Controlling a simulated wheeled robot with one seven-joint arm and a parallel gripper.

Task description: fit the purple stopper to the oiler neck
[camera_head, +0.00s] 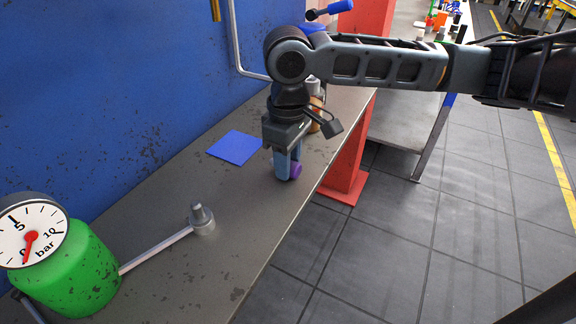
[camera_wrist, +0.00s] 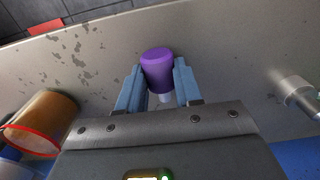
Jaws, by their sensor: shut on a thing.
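The purple stopper (camera_wrist: 158,68) is between the fingers of my gripper (camera_wrist: 158,88) in the wrist view, with a pale lower end showing below it. My gripper is shut on it. In the head view my gripper (camera_head: 287,168) points down over the grey bench, and part of the purple stopper (camera_head: 295,170) shows beside the fingers. The oiler neck (camera_head: 202,217) is a grey upright fitting at the end of a pale pipe, nearer the camera and to the left of my gripper. A pale metal fitting (camera_wrist: 296,86) at the right edge of the wrist view looks like this neck.
A green tank (camera_head: 66,270) with a pressure gauge (camera_head: 33,234) stands at the lower left, joined to the pipe (camera_head: 155,250). A blue square (camera_head: 235,148) lies on the bench (camera_head: 235,190). A brown cylinder (camera_wrist: 42,118) stands close to my gripper. The bench between gripper and neck is clear.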

